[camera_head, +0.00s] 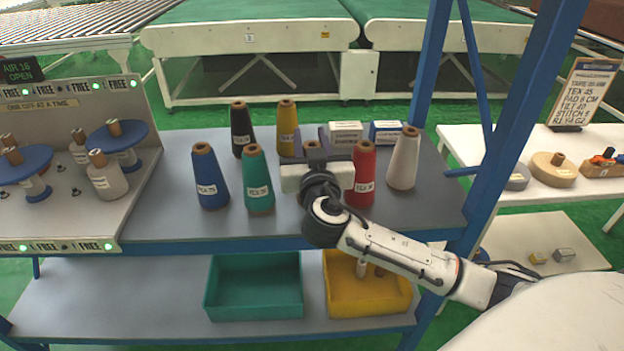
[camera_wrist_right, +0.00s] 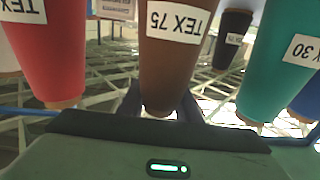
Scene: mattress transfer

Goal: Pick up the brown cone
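The brown cone (camera_wrist_right: 168,60) with a white TEX 75 label fills the middle of the right wrist view, which shows it upside down. In the head view it is mostly hidden behind my right gripper (camera_head: 312,142), among the cones on the shelf. The right gripper's dark fingers (camera_wrist_right: 160,106) reach along both sides of the brown cone's narrow end, seemingly apart from it. The gripper looks open. My left gripper is not in view.
A teal cone (camera_head: 257,180) stands left of the gripper and a red cone (camera_head: 363,172) close on its right. Blue, black, yellow and white cones share the grey shelf (camera_head: 200,226). White (camera_head: 346,132) and blue boxes stand behind. A blue post (camera_head: 500,150) rises at right.

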